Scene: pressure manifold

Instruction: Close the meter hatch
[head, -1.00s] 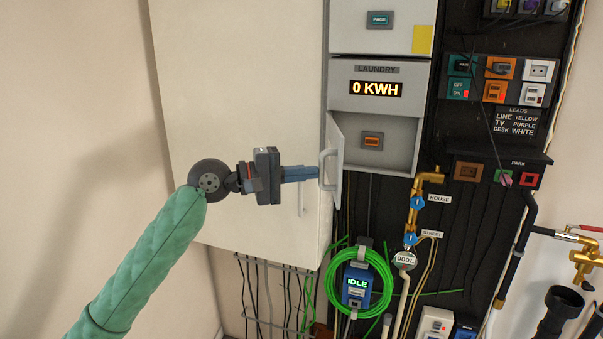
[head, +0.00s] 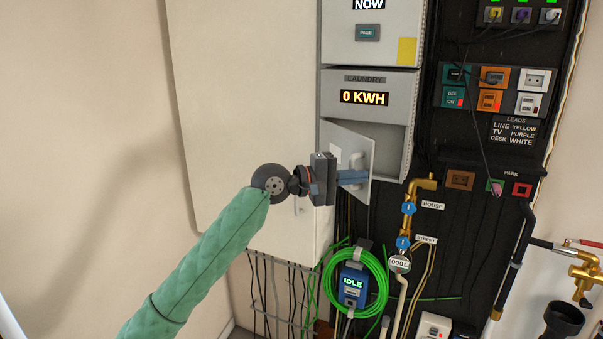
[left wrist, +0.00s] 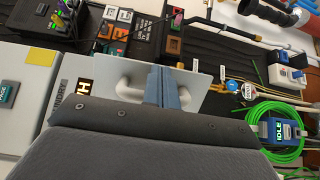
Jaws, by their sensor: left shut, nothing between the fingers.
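The meter hatch (head: 345,150) is a light grey door below the LAUNDRY display, hinged at its left side. It stands partly open, and a dark gap into its compartment (head: 393,137) shows at its right. Its white handle also shows in the left wrist view (left wrist: 130,90). My left gripper (head: 366,177) is shut and empty, with its blue fingers in front of the hatch by the handle. In the left wrist view the fingers (left wrist: 163,74) overlap the handle; whether they touch it I cannot tell. My right gripper is not in view.
A large cream cabinet door (head: 240,110) stands to the left. Below the hatch hangs a blue IDLE unit (head: 352,286) with a coiled green cable. Brass pipework (head: 411,205) and a socket panel (head: 495,90) are to the right.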

